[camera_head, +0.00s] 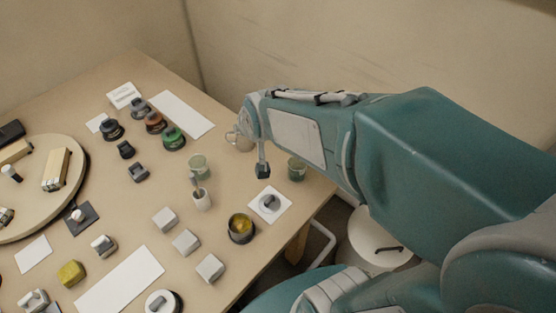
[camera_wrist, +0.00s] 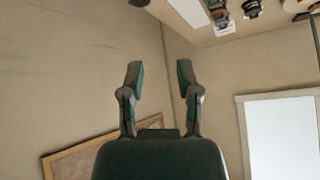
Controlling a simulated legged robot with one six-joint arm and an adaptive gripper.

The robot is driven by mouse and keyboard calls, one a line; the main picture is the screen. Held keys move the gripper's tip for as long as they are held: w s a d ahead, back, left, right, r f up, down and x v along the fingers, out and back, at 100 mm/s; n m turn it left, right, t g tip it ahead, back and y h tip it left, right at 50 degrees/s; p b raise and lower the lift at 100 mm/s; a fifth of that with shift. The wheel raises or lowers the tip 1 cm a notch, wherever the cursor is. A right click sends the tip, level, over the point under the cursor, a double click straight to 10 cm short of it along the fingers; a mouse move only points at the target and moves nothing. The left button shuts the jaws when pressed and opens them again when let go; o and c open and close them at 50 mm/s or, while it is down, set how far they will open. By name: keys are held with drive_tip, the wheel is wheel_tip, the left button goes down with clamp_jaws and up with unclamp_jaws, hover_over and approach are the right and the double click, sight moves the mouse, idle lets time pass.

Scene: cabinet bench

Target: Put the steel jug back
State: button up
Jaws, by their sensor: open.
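A pale greyish vessel with a loop handle, which looks like the steel jug (camera_head: 240,144), stands at the far right part of the table, partly hidden behind the end of my arm. Its surface is too small to tell for sure. My gripper (camera_wrist: 158,80) shows in the wrist view with its two fingers apart and nothing between them. It points toward bare wall. In the camera_head view the fingers are hidden by my wrist, which is above the table's far right side. No jug shows in the wrist view.
The wooden table (camera_head: 225,290) holds dark, brown and green-topped jars, white cards, pale blocks and glass cups. A green glass (camera_head: 297,169) and a white card with a grey item (camera_head: 269,204) lie near my wrist. A round board (camera_head: 30,220) is at left.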

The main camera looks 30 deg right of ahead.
drive_tip(key=s+r+n+g, duration=0.1)
drive_tip(key=s+r, duration=0.3)
drive_tip(key=s, duration=1.2)
drive_tip(key=shift+r+n+g, duration=0.2)
drive_tip(key=shift+n+g, duration=0.2)
drive_tip(key=shift+g, duration=0.4)
